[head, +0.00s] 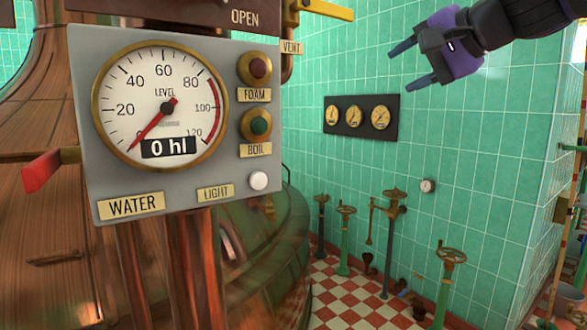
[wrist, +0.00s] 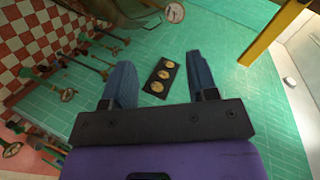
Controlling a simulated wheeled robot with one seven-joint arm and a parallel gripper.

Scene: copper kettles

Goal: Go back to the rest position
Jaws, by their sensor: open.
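My gripper (head: 408,66) is at the upper right of the head view, in front of the green tiled wall. Its two fingers are spread apart with nothing between them. In the wrist view, my gripper (wrist: 162,85) shows both blue fingers apart, with the tiled wall and a dark gauge panel (wrist: 165,77) seen beyond them. It touches nothing that I can see.
A grey control panel (head: 190,75) with a level dial reading 0 hl stands at left. A red lever (head: 42,171) and a yellow lever (head: 328,10) stick out near it. Valve stands (head: 388,240) rise from the checkered floor (head: 330,300). The copper kettle (head: 60,240) fills the left.

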